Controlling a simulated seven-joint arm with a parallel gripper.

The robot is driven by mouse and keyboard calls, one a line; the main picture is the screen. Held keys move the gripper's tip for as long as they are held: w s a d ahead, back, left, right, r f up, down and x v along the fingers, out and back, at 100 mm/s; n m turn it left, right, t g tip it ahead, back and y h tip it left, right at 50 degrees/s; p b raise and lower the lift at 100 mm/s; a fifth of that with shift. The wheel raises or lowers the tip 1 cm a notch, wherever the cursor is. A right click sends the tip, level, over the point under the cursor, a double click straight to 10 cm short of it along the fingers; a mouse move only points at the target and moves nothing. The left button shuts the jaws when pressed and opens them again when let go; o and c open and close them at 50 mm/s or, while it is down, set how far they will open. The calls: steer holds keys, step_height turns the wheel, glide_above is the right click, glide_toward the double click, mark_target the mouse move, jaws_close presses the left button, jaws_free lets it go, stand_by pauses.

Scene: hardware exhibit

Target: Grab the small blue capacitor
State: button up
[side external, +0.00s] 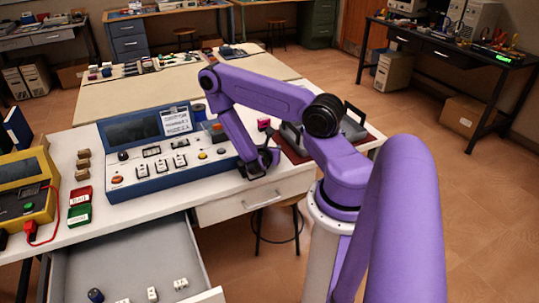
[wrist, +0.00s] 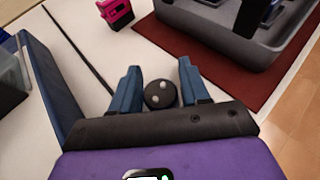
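In the wrist view, a small dark round thing with two pale dots on top, likely a capacitor (wrist: 160,95), stands between the two blue fingers of my gripper (wrist: 159,65). A narrow gap seems to show on each side, so the fingers look open around it. Its sides are hidden, so I cannot tell if it is blue. In the side view my gripper (side external: 262,165) is low at the table's front edge, right of the blue console, and hides it. Another small dark blue cylinder (side external: 95,296) stands in the open drawer at the lower left.
The blue console (side external: 165,155) stands close left of my gripper. A pink block (wrist: 116,12) and a grey device (wrist: 235,30) on a dark red mat (wrist: 270,85) lie beyond. The open drawer (side external: 130,262) juts out at the front left.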

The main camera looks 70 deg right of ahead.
steer(key=c, duration=0.6)
steer(key=shift+o, duration=0.2)
steer(key=shift+r, duration=0.15)
